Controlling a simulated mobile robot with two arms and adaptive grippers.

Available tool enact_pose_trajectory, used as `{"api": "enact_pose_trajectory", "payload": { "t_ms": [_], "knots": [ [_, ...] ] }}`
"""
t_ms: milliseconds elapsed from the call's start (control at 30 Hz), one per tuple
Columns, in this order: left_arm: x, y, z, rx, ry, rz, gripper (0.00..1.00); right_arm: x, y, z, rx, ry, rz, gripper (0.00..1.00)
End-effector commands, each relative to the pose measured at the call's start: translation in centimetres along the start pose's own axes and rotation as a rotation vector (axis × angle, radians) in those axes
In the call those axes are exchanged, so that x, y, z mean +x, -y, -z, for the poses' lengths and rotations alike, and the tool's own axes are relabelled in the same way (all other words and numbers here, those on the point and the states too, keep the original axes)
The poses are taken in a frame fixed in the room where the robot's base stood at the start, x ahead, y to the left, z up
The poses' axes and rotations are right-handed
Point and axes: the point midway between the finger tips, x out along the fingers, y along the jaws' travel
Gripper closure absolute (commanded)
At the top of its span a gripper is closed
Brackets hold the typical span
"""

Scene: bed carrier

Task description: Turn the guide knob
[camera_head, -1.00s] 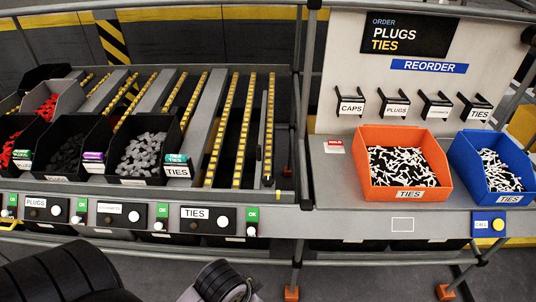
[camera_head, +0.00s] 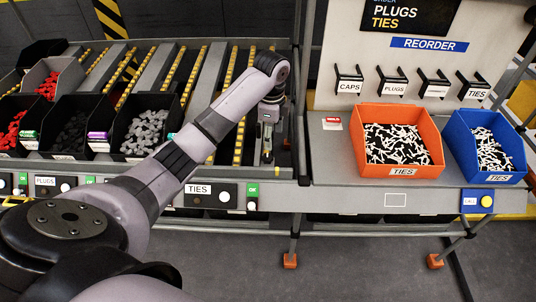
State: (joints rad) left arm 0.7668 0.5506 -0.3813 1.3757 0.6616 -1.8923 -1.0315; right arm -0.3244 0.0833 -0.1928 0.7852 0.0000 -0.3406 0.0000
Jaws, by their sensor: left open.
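My left arm reaches in from the lower left across the rack. Its gripper (camera_head: 267,157) points down over the front end of the right-hand roller lanes, and I take it as open, though the fingers are small. The guide knob is not clearly visible; the gripper covers the front end of the guide, where a small dark knob showed before. I cannot tell whether the fingers touch it. Yellow roller tracks (camera_head: 239,143) run on the left of the gripper. My right gripper is not in view.
Black bins with grey parts (camera_head: 121,157) and red parts stand left on the rack. An orange bin (camera_head: 403,172) and a blue bin (camera_head: 497,179) of ties stand right. A front rail carries a TIES label (camera_head: 198,189) and buttons. A rack post stands just right of the gripper.

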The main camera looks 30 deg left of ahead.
Motion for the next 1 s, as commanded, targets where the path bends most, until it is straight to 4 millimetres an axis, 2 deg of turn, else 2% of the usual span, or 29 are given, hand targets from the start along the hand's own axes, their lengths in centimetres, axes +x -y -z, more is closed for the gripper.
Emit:
{"api": "enact_pose_trajectory", "payload": {
  "t_ms": [33, 133, 233, 333, 467, 1000],
  "knots": [
    [-1.4, 1.1, -0.8, 0.009, -0.002, -0.001, 0.48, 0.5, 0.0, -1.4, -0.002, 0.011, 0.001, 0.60],
    [-3.1, 2.2, -1.7, 0.031, -0.008, -0.010, 0.48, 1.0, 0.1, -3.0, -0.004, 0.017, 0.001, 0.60],
    [-3.6, 2.6, -2.1, 0.040, -0.012, -0.015, 0.48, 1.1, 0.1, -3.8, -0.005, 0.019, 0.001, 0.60],
    [-2.9, 2.7, -2.1, 0.043, -0.013, -0.017, 0.48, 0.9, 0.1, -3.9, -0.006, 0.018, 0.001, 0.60],
    [-0.8, 2.5, -2.1, 0.042, -0.012, -0.020, 0.48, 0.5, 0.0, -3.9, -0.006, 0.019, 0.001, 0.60],
    [10.7, 2.4, -1.9, 0.041, -0.013, -0.016, 0.48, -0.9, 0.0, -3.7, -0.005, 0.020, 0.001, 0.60]
  ]
}}
